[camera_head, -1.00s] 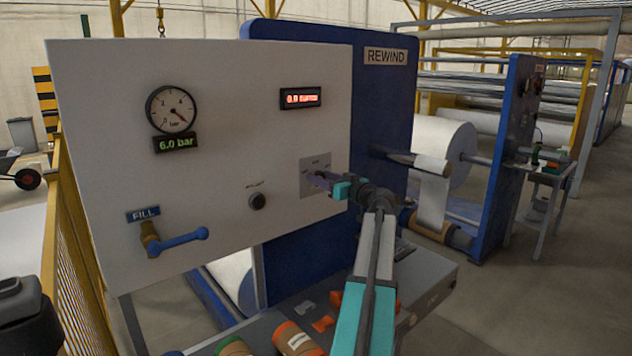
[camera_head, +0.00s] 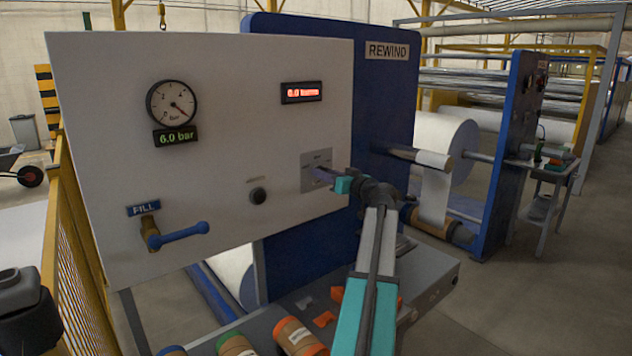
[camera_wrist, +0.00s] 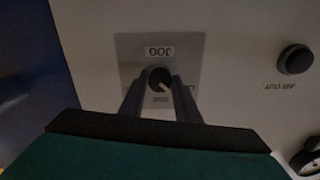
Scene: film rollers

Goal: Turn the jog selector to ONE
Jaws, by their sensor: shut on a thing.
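The jog selector is a small dark knob (camera_wrist: 158,79) with a pale pointer line, on a grey plate (camera_wrist: 125,50) labelled JOG. The wrist view shows the plate upside down. The pointer line slants toward the lower right there. My gripper (camera_wrist: 160,95) has a finger on each side of the knob and is shut on it. In the head view my gripper (camera_head: 322,175) reaches the grey plate (camera_head: 312,158) on the white panel from the right and hides the knob. The position marks on the plate are partly covered by the fingers and too small to read surely.
A black AIR OUT knob (camera_wrist: 295,60) is beside the plate; it also shows in the head view (camera_head: 258,196). The blue FILL lever (camera_head: 185,232) and the gauge (camera_head: 172,104) are farther left. Core rolls (camera_head: 295,335) lie on the bench below.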

